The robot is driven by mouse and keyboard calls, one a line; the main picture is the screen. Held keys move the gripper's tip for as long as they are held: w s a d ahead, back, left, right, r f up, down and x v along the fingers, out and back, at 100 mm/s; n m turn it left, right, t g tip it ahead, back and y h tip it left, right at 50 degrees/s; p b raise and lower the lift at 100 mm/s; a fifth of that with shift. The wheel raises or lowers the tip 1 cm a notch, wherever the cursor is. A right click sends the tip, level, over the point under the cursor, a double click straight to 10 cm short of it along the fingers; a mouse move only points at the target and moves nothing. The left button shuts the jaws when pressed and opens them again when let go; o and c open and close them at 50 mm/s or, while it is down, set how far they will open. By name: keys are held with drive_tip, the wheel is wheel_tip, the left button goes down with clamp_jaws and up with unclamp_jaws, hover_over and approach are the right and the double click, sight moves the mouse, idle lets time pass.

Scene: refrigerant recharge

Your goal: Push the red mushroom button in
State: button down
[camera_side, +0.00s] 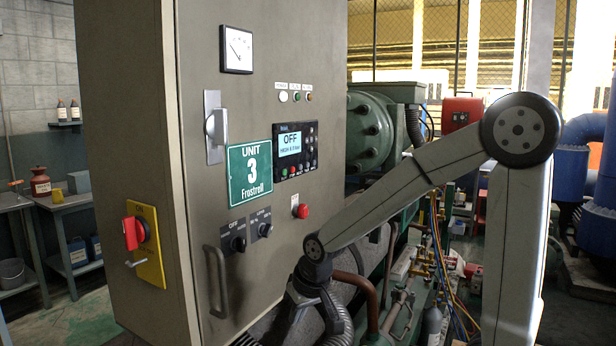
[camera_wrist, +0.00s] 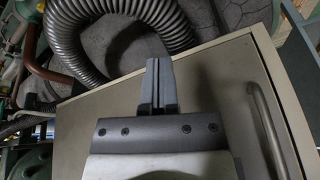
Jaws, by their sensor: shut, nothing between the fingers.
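The red mushroom button (camera_side: 302,211) sits on the front of the grey control cabinet (camera_side: 240,290), right of the green Unit 3 sign, with a small white label above it. It appears to stand out from the panel. It does not show in the wrist view. My gripper (camera_wrist: 158,64) is shut and empty in the wrist view, with its fingers over the cabinet's grey surface near an edge. In the side view my wrist is below and slightly right of the button, apart from it.
A bar handle (camera_side: 215,282) stands out from the lower cabinet front and also shows at the right of the wrist view (camera_wrist: 270,130). Two dark rotary switches (camera_side: 250,237) are left of the button. A ribbed hose (camera_wrist: 75,50) and pipes run beside the cabinet.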

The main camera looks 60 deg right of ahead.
sight(302, 212)
drive_tip(key=d+r+m+t+h, duration=0.2)
drive_tip(key=d+r+m, duration=0.8)
drive_tip(key=d+r, duration=0.9)
wheel_tip(302, 212, up, 2)
drive_tip(key=shift+d+m+h, duration=0.4)
drive_tip(key=shift+h, duration=0.4)
drive_tip(key=shift+f, duration=0.1)
drive_tip(key=w+d+f, duration=0.3)
drive_tip(key=w+f, duration=0.4)
drive_tip(key=w, duration=0.2)
drive_tip(key=shift+f, duration=0.1)
